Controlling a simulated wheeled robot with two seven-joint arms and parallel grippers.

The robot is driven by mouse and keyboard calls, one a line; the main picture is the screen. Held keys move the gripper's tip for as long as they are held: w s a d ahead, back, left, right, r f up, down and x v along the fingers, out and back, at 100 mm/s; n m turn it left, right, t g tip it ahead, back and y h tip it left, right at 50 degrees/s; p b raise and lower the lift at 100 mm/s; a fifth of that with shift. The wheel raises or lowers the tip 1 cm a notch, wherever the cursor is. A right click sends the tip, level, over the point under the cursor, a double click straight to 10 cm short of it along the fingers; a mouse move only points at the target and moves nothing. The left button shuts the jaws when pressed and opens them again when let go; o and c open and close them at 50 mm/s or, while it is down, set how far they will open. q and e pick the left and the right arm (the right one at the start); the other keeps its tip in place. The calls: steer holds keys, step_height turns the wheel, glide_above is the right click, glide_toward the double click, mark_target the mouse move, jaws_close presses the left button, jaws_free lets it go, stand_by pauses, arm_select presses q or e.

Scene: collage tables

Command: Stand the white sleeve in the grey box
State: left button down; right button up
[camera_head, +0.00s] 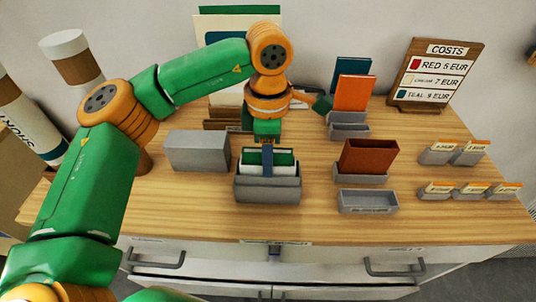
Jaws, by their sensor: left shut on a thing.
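A grey box (267,190) stands near the front middle of the wooden table. A white sleeve (256,169) is upright inside it, its lower part hidden by the box's front wall. Dark green sleeves (284,157) show next to it in the same box. My left gripper (267,160) points down over the box and is shut on the white sleeve; its fingers hide part of the sleeve. I cannot tell whether the sleeve touches the box floor. My right gripper is not in view.
A closed-looking grey block (198,151) stands left of the box. To the right, a grey holder (360,179) bears a brown-red sleeve (369,157), with an empty grey tray (368,201) in front. A price board (436,75) stands behind. Small card holders (468,190) line the right side.

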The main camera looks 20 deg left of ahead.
arm_select(q)
steer(key=shift+c, duration=2.3)
jaws_free()
steer(key=shift+r, duration=0.1)
step_height(320, 180, up, 7)
